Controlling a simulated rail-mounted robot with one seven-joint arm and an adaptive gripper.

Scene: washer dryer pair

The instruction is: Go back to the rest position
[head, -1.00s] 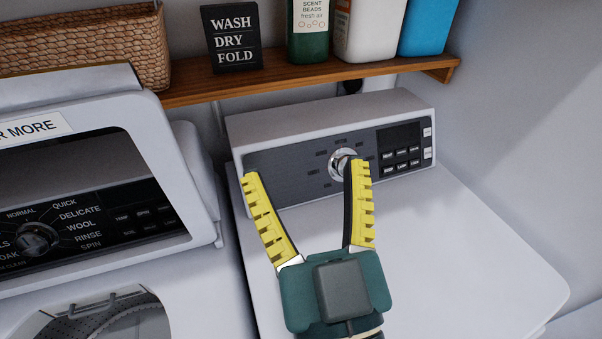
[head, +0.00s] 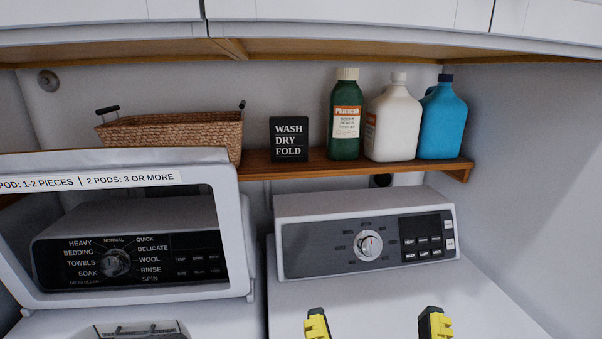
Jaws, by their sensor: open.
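My gripper (head: 376,325) shows at the bottom edge of the head view, over the white top of the dryer (head: 390,297). Only its two yellow-and-black fingertips are in view. They are wide apart with nothing between them. The rest of the gripper and the arm are cut off by the frame. The dryer's control panel (head: 310,250) with its silver dial (head: 368,245) is behind the fingertips and apart from them.
The washer (head: 243,252) stands at left with its lid raised. A wooden shelf (head: 262,168) above holds a wicker basket (head: 180,133), a black sign (head: 289,139), a green bottle (head: 345,118), a white jug (head: 394,122) and a blue jug (head: 441,120). Cabinets (head: 345,12) overhang it.

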